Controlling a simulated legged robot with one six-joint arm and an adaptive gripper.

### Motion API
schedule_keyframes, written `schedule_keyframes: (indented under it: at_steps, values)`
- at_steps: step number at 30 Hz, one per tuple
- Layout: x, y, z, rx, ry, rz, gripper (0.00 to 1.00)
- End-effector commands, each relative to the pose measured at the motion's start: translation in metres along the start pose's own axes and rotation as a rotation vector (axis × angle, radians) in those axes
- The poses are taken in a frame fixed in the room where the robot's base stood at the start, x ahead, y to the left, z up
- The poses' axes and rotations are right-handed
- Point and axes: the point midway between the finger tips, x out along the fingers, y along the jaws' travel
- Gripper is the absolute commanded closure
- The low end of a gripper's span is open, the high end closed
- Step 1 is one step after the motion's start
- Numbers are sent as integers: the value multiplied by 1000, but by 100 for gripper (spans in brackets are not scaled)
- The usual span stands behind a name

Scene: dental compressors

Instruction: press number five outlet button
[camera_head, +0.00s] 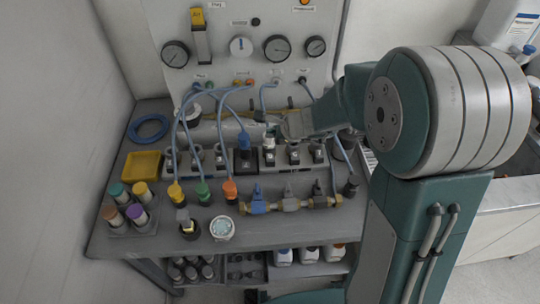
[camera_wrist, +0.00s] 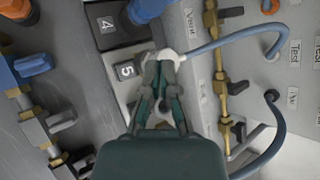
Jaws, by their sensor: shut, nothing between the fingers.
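The number five outlet is marked by a "5" label (camera_wrist: 126,70) in the wrist view. A white round cap (camera_wrist: 173,56) sits just beyond my fingertips. In the head view a white-topped outlet (camera_head: 269,145) stands in the row, right of the blue-topped one. My gripper (camera_wrist: 163,68) is shut and empty, with its tips close to the white cap; I cannot tell whether they touch it. In the head view my gripper (camera_head: 274,131) is small and partly hidden among the hoses, just behind the outlet row. My fingers hide part of the number five outlet.
The number four outlet (camera_wrist: 106,24) with a blue top is beside it. A blue hose (camera_wrist: 230,40) runs close to my fingertips. Brass valves (camera_head: 290,204) line the front, and a gauge panel (camera_head: 240,85) stands behind. A yellow tray (camera_head: 142,164) lies at the left.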

Motion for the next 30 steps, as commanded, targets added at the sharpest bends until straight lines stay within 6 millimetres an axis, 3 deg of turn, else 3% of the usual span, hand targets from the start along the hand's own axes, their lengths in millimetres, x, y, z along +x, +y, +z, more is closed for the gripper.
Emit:
schedule_keyframes:
  at_steps: [15, 30]
  values:
    - [42, 32, -31, 0, 1, 2, 100]
    - [46, 34, -34, -1, 1, 0, 100]
